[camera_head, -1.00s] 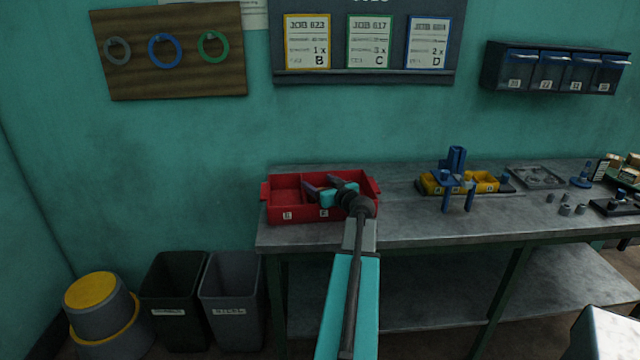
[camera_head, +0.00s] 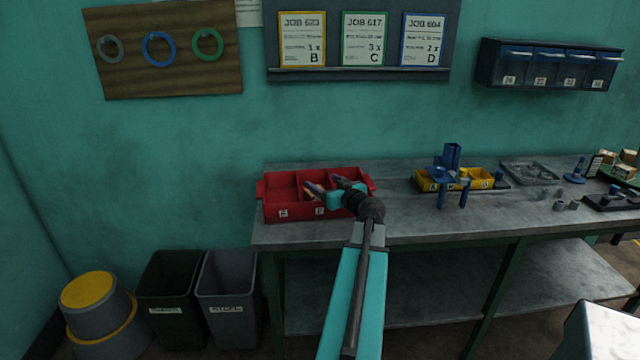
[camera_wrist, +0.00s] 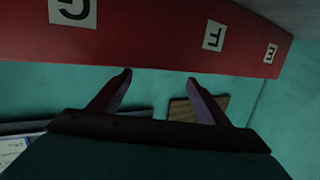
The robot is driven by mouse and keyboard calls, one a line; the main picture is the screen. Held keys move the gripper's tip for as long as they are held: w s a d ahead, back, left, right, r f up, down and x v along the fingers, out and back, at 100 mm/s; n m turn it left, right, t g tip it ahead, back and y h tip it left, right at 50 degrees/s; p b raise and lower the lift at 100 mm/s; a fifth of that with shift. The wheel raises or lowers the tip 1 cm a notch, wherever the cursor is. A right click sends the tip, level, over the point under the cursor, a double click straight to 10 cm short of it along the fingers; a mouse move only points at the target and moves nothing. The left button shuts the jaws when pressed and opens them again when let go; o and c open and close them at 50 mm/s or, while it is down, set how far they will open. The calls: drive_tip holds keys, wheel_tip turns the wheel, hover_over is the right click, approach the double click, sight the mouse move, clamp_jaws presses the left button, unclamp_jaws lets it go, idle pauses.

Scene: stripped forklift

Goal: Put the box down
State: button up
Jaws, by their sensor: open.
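The box is a red open bin (camera_head: 283,211) with dividers and white letter labels on its front. It stands upright on the left end of the grey workbench.
The bench (camera_head: 400,215) is bare right of the box. Farther right are a yellow bin (camera_head: 482,179) with a blue fixture (camera_head: 452,160), a grey tray (camera_head: 530,173) and small parts.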

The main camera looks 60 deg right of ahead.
drive_tip(key=shift+b+v, duration=0.7)
drive_tip(key=shift+v, duration=2.25)
